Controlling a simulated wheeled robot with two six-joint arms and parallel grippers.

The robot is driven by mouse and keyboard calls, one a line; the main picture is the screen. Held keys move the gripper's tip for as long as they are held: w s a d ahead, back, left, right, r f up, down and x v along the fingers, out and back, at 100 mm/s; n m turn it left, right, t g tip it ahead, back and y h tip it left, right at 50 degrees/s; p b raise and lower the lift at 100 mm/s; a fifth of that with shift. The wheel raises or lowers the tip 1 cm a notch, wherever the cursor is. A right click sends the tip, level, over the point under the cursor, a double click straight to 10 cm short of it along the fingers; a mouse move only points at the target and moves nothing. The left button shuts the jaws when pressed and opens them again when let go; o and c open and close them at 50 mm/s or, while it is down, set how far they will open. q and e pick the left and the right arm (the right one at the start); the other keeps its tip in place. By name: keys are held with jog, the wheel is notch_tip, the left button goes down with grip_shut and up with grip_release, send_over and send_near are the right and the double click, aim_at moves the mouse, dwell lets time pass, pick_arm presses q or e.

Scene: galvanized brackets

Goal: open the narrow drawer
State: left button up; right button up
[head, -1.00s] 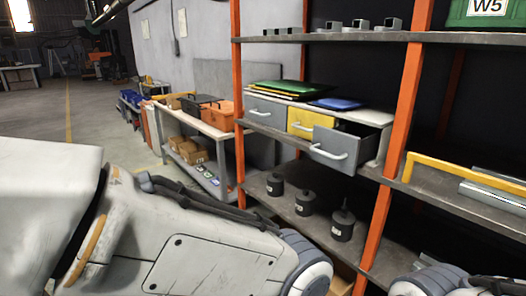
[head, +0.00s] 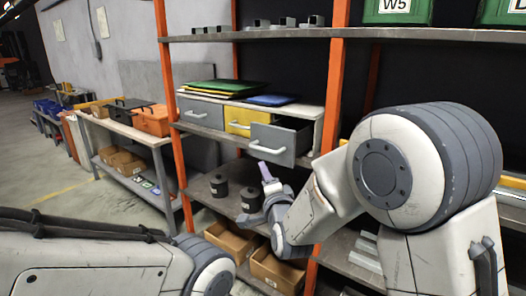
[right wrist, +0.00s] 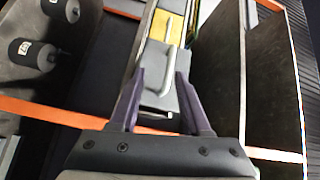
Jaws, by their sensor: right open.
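The narrow drawer (head: 236,115) has a yellow front with a white bar handle. It sits shut between two wider grey drawers in a low cabinet on the rack. My right gripper (head: 266,172) is in front of and below the cabinet in the head view, its fingers pointing up toward the drawers. In the right wrist view its two purple fingers (right wrist: 158,84) are apart with nothing gripped. My left gripper is outside the view.
The right grey drawer (head: 274,142) stands pulled out beside the yellow one. The left grey drawer (head: 201,113) is shut. Orange posts (head: 331,90) frame the rack. Dark canisters (head: 219,184) stand on the shelf below, with cardboard boxes (head: 232,238) lower down.

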aim_at(264, 151)
jog(key=shift+m+t+h, duration=0.4)
jog(key=shift+m+t, duration=0.3)
jog(key=w+r, duration=0.1)
jog(key=w, duration=0.2)
jog(key=w+p, duration=0.1)
jog(key=w, duration=0.3)
jog(key=w+r, duration=0.1)
jog(key=w, duration=0.3)
jog(key=shift+w+a+r+p, duration=0.1)
jog(key=shift+a+r+p, duration=0.2)
jog(key=shift+p, duration=0.1)
grip_shut()
